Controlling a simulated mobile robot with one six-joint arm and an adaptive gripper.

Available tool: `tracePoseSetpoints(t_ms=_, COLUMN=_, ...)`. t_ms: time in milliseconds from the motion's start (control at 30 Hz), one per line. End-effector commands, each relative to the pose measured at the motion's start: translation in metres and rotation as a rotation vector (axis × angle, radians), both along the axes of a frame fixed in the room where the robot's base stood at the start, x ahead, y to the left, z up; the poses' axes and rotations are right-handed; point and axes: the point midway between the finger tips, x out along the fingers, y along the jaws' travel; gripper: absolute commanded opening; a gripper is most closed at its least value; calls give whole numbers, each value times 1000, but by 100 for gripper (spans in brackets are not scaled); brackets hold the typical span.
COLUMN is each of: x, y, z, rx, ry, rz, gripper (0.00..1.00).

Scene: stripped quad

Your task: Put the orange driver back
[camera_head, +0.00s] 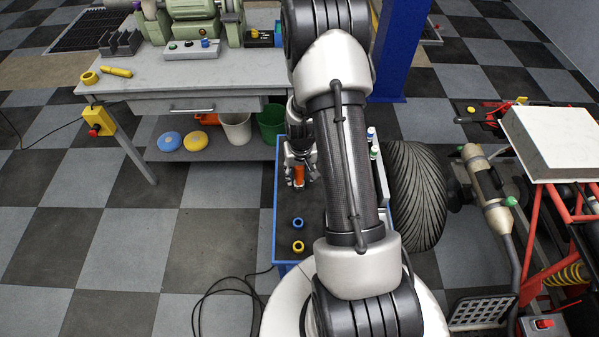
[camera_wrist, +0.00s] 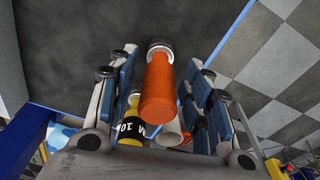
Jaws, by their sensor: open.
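The orange driver (camera_head: 299,175) is at my gripper, over the blue-edged cart (camera_head: 276,215) in the head view. In the wrist view its orange handle (camera_wrist: 158,95) lies between my two fingers, with a grey collar at its far end. My gripper (camera_head: 301,160) is open, with its blue-padded fingers (camera_wrist: 163,88) on both sides of the handle and a visible gap at the left. Whether the driver touches the cart top is unclear. A yellow and black piece marked "M 10" (camera_wrist: 130,126) shows beside the handle, near the left finger.
A blue ring (camera_head: 298,223) and a yellow ring (camera_head: 298,246) are on the cart's near part. My arm hides much of the cart's right side. A large tyre (camera_head: 416,195) stands right of it. A workbench (camera_head: 150,75) is at the back left; a blue post (camera_head: 400,50) rises behind.

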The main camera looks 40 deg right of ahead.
Motion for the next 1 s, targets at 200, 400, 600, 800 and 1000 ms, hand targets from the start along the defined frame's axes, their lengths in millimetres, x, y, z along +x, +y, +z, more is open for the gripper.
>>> tracePoseSetpoints(t_ms=200, x=0, y=0, z=0, rx=0, ry=0, rz=0, gripper=46)
tracePoseSetpoints(t_ms=400, x=0, y=0, z=17, rx=-1, ry=-2, rz=0, gripper=46)
tracePoseSetpoints(t_ms=600, x=-4, y=2, z=61, rx=-2, ry=-4, rz=0, gripper=46)
tracePoseSetpoints(t_ms=800, x=-9, y=5, z=100, rx=-1, ry=-3, rz=0, gripper=46)
tracePoseSetpoints(t_ms=1000, x=-12, y=6, z=120, rx=-1, ry=-2, rz=0, gripper=46)
